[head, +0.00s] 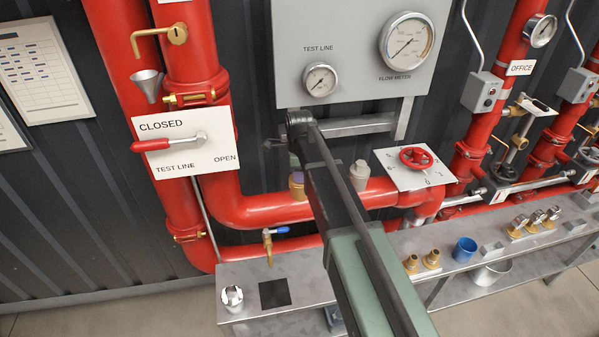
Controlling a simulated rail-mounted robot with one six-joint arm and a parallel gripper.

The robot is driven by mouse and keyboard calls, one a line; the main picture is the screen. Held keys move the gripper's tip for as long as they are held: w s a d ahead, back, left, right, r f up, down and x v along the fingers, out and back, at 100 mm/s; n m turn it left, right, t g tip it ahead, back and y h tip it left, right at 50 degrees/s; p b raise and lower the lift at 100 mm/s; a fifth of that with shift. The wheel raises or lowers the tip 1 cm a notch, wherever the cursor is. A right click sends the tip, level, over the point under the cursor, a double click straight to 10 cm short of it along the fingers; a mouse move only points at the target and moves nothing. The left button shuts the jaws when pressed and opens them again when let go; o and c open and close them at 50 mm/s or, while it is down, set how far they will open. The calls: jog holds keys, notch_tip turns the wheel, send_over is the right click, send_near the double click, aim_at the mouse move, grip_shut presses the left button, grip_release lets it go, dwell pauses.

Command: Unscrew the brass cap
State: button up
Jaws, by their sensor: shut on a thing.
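A small brass fitting with a purplish top (297,185) stands on the red pipe, just left of my arm and partly hidden by it. It may be the brass cap, but I cannot tell for sure. My arm reaches from the bottom edge up to a joint below the small gauge. My gripper's fingers are hidden behind my arm, so what they hold does not show.
A grey fitting (359,175) and a red handwheel (416,157) are right of my arm. A blue-handled brass tap (268,243) is left of it. The metal bench (375,247) holds brass fittings (421,261) and a blue cup (464,249). The gauge panel (350,50) hangs above.

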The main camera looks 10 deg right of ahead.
jog(key=n, duration=0.4)
jog(key=shift+n, duration=1.2)
jog(key=shift+n, duration=0.9)
jog(key=shift+r+p, duration=3.05)
jog(key=shift+p, duration=0.05)
jog(key=shift+f, duration=0.1)
